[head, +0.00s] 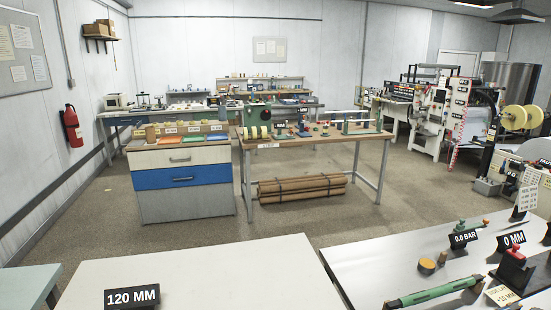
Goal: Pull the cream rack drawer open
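The cream rack drawer (205,155) is the top drawer of a low cabinet at the left middle of the head view. It has a dark bar handle (180,160) at its middle. Its front looks about flush with the cabinet, so it appears shut. A blue drawer (155,180) with a similar handle is directly below it, above a grey cabinet front (185,205). Neither of my grippers shows in the head view.
A wooden-topped workbench (350,138) stands right of the cabinet, with brown rolls (300,188) under it. Bare floor (270,225) lies between.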

